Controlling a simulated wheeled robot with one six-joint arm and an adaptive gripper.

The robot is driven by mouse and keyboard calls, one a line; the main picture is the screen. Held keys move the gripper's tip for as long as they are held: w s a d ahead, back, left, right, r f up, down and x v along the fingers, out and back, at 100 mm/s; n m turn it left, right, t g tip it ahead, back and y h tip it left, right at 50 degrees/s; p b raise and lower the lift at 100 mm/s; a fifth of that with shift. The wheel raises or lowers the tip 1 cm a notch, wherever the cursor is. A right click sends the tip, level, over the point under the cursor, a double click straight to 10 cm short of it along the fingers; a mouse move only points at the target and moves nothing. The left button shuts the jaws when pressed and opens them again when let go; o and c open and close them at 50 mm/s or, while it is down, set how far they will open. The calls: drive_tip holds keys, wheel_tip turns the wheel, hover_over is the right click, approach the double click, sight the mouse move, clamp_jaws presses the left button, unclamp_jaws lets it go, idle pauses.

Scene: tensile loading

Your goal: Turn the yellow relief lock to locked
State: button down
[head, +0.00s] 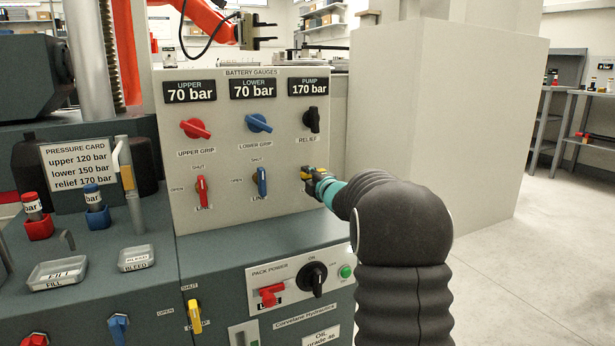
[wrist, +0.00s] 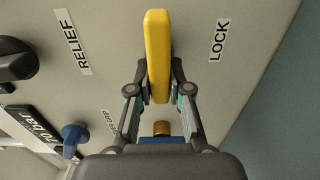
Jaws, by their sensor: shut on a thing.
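The yellow relief lock (wrist: 157,60) is a long yellow lever on the panel face. In the wrist view it stands upright between the RELIEF label on its left and the LOCK label (wrist: 219,40) on its right. My gripper (wrist: 158,82) is shut on the lever, one finger on each side. In the head view my gripper (head: 312,180) is at the panel's lower right, below the black relief knob (head: 311,120). It hides most of the yellow lever and the LOCK label there.
The panel (head: 225,225) also carries red (head: 202,192) and blue (head: 262,182) line levers left of my gripper, with red and blue grip knobs above. The pack power box (head: 300,285) is below. Open floor (head: 530,270) lies at the right.

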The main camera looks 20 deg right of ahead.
drive_tip(key=c, duration=1.1)
unclamp_jaws()
drive_tip(key=s, duration=1.2)
drive_tip(key=shift+d, duration=0.2)
